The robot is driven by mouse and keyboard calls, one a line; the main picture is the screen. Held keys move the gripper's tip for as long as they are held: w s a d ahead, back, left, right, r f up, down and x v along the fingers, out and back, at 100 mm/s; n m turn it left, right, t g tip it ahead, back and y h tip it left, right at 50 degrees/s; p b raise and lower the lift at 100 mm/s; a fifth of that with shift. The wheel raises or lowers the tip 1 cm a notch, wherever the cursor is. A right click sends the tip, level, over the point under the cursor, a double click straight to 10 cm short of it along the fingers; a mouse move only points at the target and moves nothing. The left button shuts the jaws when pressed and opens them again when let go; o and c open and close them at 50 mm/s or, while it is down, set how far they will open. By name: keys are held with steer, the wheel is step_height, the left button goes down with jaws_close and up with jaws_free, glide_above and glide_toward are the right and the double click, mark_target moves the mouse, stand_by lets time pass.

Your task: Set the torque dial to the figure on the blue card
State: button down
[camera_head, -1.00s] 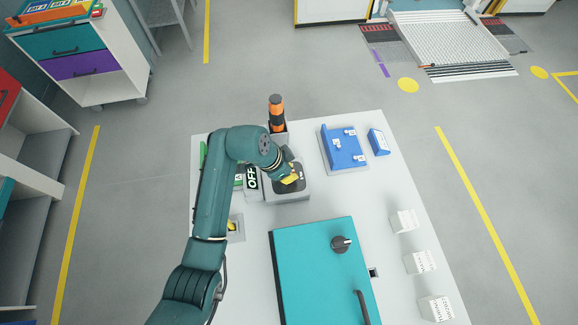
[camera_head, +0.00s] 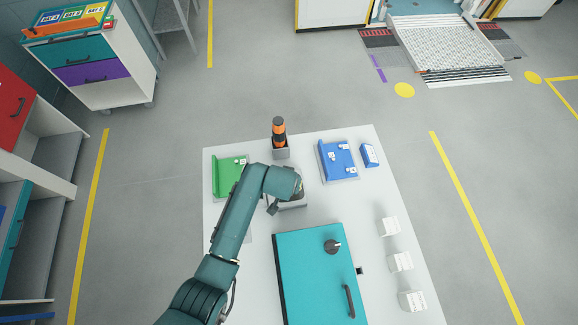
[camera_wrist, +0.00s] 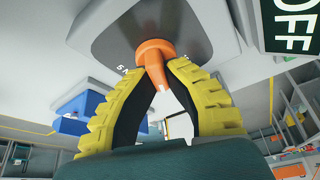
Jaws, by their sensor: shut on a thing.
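In the wrist view the orange torque dial knob (camera_wrist: 154,50) stands out from a dark dial face (camera_wrist: 112,42) on a light housing. My gripper (camera_wrist: 158,70) has its yellow ribbed fingers closed around the knob. Small white marks, one like a 5, show beside the knob; the full scale cannot be read. In the head view my wrist and forearm (camera_head: 255,190) cover the dial and the fingers. A small blue card-like block (camera_head: 369,155) stands at the far right of the table; no figure on it is legible.
A blue panel (camera_head: 338,160) and a green panel (camera_head: 228,180) with white tags lie at the back. An orange-black post (camera_head: 279,132) stands between them. A teal cabinet (camera_head: 312,275) and white blocks (camera_head: 400,262) are nearer. An OFF sign (camera_wrist: 292,25) is beside the dial.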

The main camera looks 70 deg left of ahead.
steer(key=n+g+p, duration=0.1)
steer(key=n, duration=0.3)
steer(key=shift+f+n+g, duration=0.1)
steer(key=shift+n+g, duration=0.2)
steer(key=shift+g, duration=0.1)
steer(key=n+g, duration=0.1)
steer(key=n, duration=0.1)
steer(key=n+g, duration=0.1)
steer(key=n, duration=0.2)
steer(key=shift+s+n, duration=0.2)
steer(key=shift+n, duration=0.1)
steer(key=c, duration=1.1)
jaws_free()
steer(key=v, duration=1.2)
steer(key=shift+w, duration=0.15)
